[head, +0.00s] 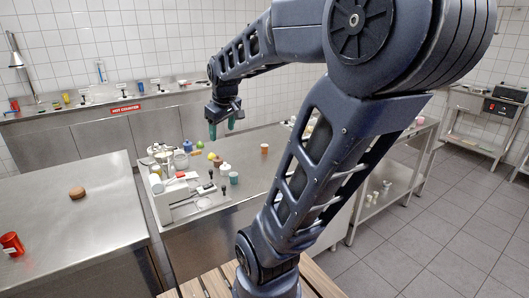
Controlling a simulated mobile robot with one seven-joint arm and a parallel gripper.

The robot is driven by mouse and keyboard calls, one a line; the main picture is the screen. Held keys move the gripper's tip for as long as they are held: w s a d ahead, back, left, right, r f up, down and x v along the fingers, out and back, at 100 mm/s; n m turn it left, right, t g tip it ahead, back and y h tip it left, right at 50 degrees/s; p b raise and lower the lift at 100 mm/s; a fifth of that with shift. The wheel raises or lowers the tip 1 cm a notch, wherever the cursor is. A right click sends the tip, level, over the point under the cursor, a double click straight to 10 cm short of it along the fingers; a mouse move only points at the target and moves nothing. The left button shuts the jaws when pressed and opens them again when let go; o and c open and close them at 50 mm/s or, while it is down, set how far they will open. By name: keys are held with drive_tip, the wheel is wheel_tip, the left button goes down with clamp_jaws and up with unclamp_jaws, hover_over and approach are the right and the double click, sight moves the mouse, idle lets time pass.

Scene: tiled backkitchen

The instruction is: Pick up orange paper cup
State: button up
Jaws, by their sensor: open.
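A small orange cup (264,148) stands upright on the steel middle table (262,172), to the right of a cluster of items. It looks like the orange paper cup, but it is too small to be sure of its material. My gripper (222,131) hangs fingers-down above the far left part of that table, up and to the left of the cup and apart from it. Its two greenish fingers are spread, with nothing seen between them. A red-orange cylindrical container (11,244) is on the left table.
A brown round object (77,192) lies on the left table. Bare tabletop surrounds the orange cup. My arm hides part of the right side.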

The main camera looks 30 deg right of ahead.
drive_tip(key=w+d+f+n, duration=0.1)
drive_tip(key=w+d+n, duration=0.3)
drive_tip(key=w+d, duration=0.5)
drive_tip(key=n+g+h, duration=0.3)
drive_tip(key=n+h, duration=0.1)
drive_tip(key=n, duration=0.9)
hover_over(264, 149)
drive_tip(key=a, duration=0.2)
wheel_tip(264, 149, down, 20)
drive_tip(key=r, duration=0.1)
drive_tip(key=shift+w+a+x, duration=0.1)
drive_tip(key=shift+a+x, duration=0.1)
drive_tip(key=shift+x, duration=2.5)
drive_tip(key=shift+w+a+x, duration=0.15)
drive_tip(key=shift+x, duration=2.55)
drive_tip(key=shift+f, duration=0.1)
drive_tip(key=shift+c, duration=0.2)
drive_tip(key=c, duration=1)
